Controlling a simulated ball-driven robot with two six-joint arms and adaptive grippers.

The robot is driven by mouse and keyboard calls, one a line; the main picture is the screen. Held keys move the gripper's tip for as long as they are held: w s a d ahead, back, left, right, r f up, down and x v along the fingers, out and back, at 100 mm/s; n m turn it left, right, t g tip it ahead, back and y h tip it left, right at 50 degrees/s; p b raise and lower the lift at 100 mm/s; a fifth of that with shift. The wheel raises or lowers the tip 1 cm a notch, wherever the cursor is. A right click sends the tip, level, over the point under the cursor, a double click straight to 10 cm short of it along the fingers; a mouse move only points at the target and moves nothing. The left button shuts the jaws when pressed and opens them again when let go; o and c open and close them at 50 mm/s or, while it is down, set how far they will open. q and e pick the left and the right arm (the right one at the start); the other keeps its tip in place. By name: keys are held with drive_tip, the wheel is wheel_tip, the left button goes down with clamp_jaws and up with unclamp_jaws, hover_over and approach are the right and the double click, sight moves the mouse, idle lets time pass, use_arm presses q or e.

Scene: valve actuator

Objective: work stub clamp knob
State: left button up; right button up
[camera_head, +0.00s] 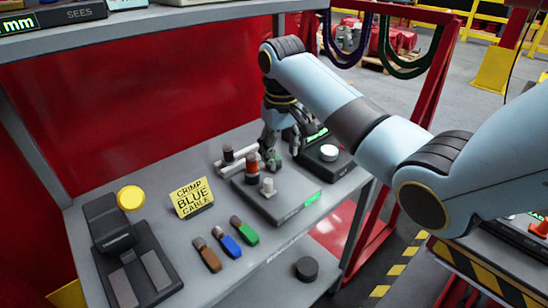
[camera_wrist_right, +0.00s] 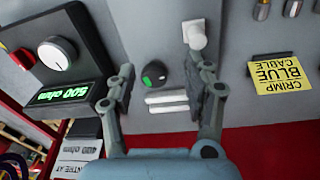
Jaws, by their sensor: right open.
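My right gripper (camera_head: 270,150) points down over the back of a grey flat unit (camera_head: 290,204) on the bench. In the right wrist view its two fingers (camera_wrist_right: 163,88) stand apart with nothing between the tips. A dark round knob with a green mark (camera_wrist_right: 154,74) shows in the gap, apart from both fingers. A red-and-dark knob (camera_head: 252,168) stands left of the gripper. I cannot tell which is the stub clamp knob.
A dark box with a white dial (camera_head: 329,153) stands close on the right; its display reads 500 ohm (camera_wrist_right: 60,95). Pale bars (camera_head: 237,160) lie behind the unit. A yellow sign (camera_head: 191,197), coloured handles (camera_head: 229,244) and a dark stand (camera_head: 128,260) are left.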

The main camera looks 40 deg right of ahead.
drive_tip(key=w+d+r, duration=0.2)
drive_tip(key=w+r, duration=0.2)
drive_tip(key=w, duration=0.1)
drive_tip(key=shift+m+g+y, duration=0.3)
wheel_tip(320, 180, down, 10)
drive_tip(key=shift+w+f+b, duration=0.1)
drive_tip(key=shift+w+b, duration=0.05)
drive_tip(key=shift+b, duration=0.2)
drive_tip(key=shift+c, duration=0.3)
drive_tip(key=c, duration=0.8)
